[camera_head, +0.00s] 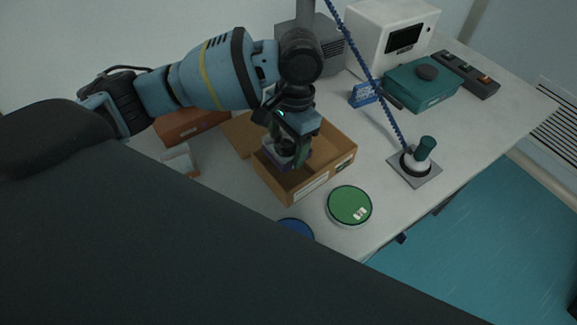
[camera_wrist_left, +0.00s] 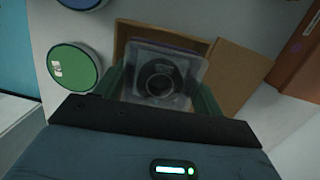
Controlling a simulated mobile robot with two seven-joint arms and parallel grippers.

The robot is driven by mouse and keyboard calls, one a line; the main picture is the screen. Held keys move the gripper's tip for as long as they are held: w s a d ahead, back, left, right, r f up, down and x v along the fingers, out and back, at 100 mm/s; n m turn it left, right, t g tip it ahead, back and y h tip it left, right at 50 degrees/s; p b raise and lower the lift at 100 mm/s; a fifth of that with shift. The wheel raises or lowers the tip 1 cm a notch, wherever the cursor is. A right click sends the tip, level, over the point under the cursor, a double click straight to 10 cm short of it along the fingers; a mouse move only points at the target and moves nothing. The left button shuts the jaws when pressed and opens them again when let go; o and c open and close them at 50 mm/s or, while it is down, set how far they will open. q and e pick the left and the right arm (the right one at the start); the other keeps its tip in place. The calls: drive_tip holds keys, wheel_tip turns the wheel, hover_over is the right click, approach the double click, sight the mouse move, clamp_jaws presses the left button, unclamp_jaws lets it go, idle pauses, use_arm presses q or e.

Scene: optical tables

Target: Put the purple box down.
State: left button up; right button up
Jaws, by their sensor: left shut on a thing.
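The purple box (camera_head: 274,158) is small, with a dark purple side and a pale, see-through top showing a dark round part. My left gripper (camera_head: 288,152) is shut on it, pointing down over the open cardboard box (camera_head: 322,176). In the left wrist view the purple box (camera_wrist_left: 163,78) sits between the green fingers of my left gripper (camera_wrist_left: 163,92), with the cardboard box behind it. The purple box looks within the cardboard box's opening; whether it touches the bottom is hidden. My right gripper is not in view.
A green round lid (camera_head: 349,205) and a blue one (camera_head: 297,228) lie in front of the cardboard box. A teal case (camera_head: 423,88), a white device (camera_head: 385,35) and a small mount with a teal knob (camera_head: 420,158) stand to the right. A brown box (camera_head: 190,124) is at left.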

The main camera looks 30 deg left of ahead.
sight(285, 176)
use_arm(q)
drive_tip(key=shift+f, duration=1.45)
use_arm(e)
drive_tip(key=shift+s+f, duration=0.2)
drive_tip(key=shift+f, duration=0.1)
use_arm(q)
wheel_tip(285, 176, down, 5)
drive_tip(key=shift+b, duration=0.45)
drive_tip(key=shift+w, duration=0.1)
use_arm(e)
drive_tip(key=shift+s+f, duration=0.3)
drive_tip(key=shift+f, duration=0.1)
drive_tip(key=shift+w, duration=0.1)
use_arm(q)
drive_tip(key=o, duration=0.7)
drive_tip(key=shift+f, duration=0.1)
